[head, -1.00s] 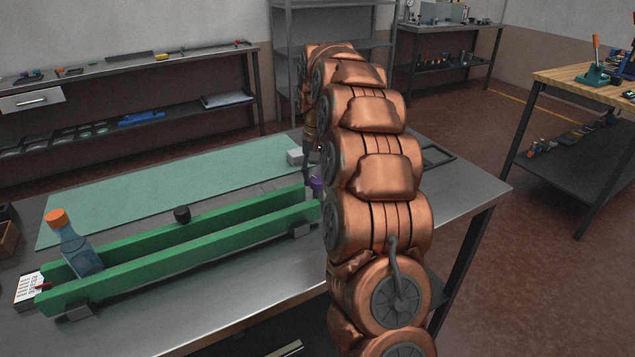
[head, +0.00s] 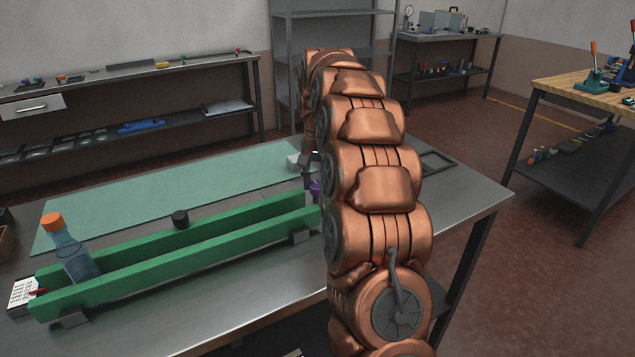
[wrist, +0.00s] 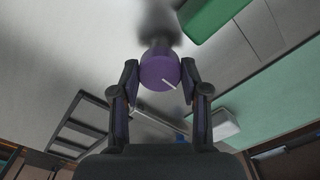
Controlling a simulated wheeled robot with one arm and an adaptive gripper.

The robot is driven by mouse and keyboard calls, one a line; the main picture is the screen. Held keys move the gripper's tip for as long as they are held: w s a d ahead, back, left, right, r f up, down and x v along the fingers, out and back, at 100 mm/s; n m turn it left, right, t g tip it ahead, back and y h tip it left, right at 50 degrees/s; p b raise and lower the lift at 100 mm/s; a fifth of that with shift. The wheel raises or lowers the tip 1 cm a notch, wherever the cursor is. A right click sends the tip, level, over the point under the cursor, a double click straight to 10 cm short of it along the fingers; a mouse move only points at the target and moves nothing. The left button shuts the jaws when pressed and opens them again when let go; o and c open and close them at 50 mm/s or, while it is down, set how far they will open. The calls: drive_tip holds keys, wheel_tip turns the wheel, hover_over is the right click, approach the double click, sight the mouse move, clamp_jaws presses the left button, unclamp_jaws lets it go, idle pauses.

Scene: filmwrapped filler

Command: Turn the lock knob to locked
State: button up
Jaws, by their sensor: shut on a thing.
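The lock knob is a purple round knob with a white line on its face. It shows in the wrist view (wrist: 158,70), with the line slanting toward the lower right. In the head view only a sliver of the purple knob (head: 316,187) shows beside my copper arm, at the right end of the green rails. My gripper (wrist: 160,73) is shut on the knob, one finger on each side. In the head view my arm hides most of the gripper. I cannot make out lock markings.
A green two-rail channel (head: 180,265) holds a tilted bottle with an orange cap (head: 70,250) at its left end. A black cap (head: 180,219) stands by the back rail. A green mat (head: 150,195), a small pale block (head: 295,162) and a dark frame (head: 437,163) lie on the bench.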

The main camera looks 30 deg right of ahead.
sight(318, 184)
drive_tip(key=o, duration=1.1)
drive_tip(key=shift+o, duration=0.2)
drive_tip(key=shift+r, duration=3.75)
